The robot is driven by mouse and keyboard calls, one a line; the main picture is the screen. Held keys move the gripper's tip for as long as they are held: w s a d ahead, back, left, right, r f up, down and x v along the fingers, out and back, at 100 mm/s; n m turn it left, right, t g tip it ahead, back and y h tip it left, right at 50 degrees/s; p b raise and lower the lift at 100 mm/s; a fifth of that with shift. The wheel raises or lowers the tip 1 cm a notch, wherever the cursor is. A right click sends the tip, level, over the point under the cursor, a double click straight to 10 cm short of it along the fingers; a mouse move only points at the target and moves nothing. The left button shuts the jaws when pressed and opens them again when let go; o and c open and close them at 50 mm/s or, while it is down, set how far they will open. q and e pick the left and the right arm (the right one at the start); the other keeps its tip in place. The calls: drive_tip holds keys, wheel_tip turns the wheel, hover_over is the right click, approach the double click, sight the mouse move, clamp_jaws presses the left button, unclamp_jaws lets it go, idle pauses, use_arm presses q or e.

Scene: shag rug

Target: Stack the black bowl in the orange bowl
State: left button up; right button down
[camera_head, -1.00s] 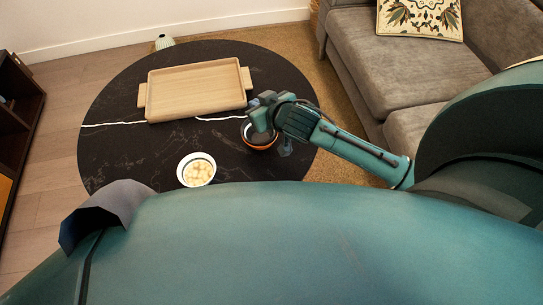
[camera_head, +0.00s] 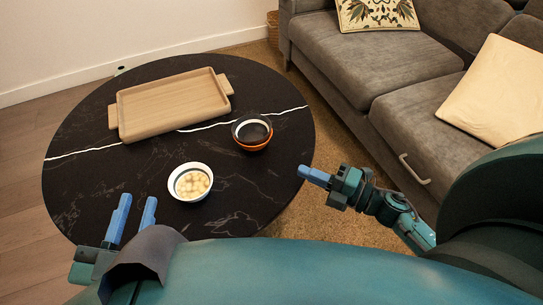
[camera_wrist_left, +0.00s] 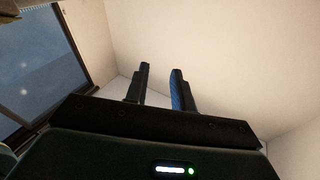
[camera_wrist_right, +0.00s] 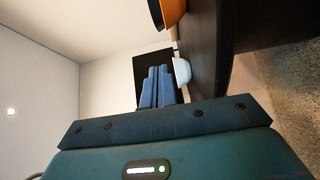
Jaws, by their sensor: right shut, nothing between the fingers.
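The black bowl (camera_head: 252,129) sits inside the orange bowl (camera_head: 256,148) on the right part of the dark round table. Only a lower strip of the orange bowl shows beneath it in the head view. The orange bowl also shows at the top of the right wrist view (camera_wrist_right: 173,11). My right gripper (camera_head: 313,176) is shut and empty, off the table's right edge and apart from the bowls. Its closed fingers show in the right wrist view (camera_wrist_right: 157,88). My left gripper (camera_head: 136,213) is open and empty near the table's front left edge. Its fingers stand apart in the left wrist view (camera_wrist_left: 159,85).
A white bowl of pale round pieces (camera_head: 190,182) stands left of and in front of the stacked bowls. A wooden tray (camera_head: 172,104) lies at the back of the table (camera_head: 90,180). A grey sofa (camera_head: 375,75) stands to the right. The table's front middle is clear.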

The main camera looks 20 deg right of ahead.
sight(259, 140)
drive_tip(key=shift+n, duration=0.3)
drive_tip(key=b+x, duration=0.1)
drive_tip(key=x, duration=0.4)
drive_tip(key=b+x, duration=0.1)
drive_tip(key=x, duration=0.4)
drive_tip(key=shift+s+a+f, duration=0.15)
drive_tip(key=shift+a+f, duration=0.05)
drive_tip(key=w, duration=0.2)
drive_tip(key=shift+w+d+b, duration=0.25)
drive_tip(key=shift+b, duration=0.1)
drive_tip(key=shift+w, duration=0.55)
drive_tip(key=shift+w, duration=0.1)
drive_tip(key=shift+w+d, duration=0.15)
drive_tip(key=shift+w, duration=0.75)
